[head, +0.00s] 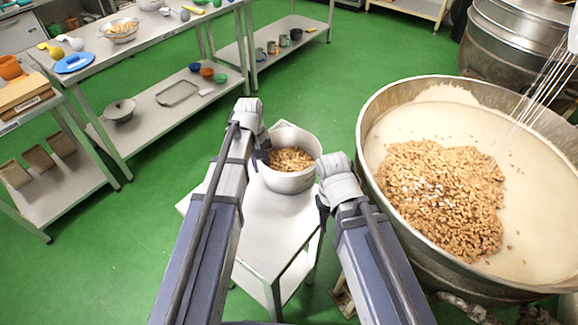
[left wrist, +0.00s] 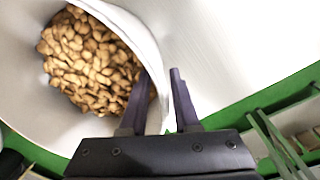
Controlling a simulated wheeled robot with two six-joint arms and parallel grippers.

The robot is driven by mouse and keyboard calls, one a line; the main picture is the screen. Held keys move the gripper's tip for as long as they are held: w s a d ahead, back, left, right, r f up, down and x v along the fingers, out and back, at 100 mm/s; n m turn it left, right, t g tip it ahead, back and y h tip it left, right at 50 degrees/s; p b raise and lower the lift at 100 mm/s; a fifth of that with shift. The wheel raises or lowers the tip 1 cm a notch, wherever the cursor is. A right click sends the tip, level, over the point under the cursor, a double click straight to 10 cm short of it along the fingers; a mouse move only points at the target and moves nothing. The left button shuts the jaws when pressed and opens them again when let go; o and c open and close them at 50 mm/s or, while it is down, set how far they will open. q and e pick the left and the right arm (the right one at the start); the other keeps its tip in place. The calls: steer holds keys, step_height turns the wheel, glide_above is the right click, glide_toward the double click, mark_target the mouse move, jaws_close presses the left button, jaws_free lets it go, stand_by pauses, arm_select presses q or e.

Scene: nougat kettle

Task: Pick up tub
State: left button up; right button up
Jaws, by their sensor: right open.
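The tub (head: 290,181) is a white round bucket holding brown nuts. It stands upright on a small white table (head: 265,235) in the head view. My left gripper (head: 263,153) is at its left rim. In the left wrist view, the fingers of my left gripper (left wrist: 160,100) straddle the wall of the tub (left wrist: 140,35), one inside near the nuts and one outside. They look apart, with a gap beside the wall. My right gripper (head: 321,205) is open and empty, just right of the tub, its fingers partly hidden by the wrist.
A large steel kettle (head: 372,125) with pale mass and a heap of nuts stands close on the right, near my right arm. A whisk (head: 545,85) hangs over it. Steel shelves (head: 165,110) with dishes stand at the left. Green floor lies between.

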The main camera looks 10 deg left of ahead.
arm_select(q)
jaws_close()
stand_by(1.1)
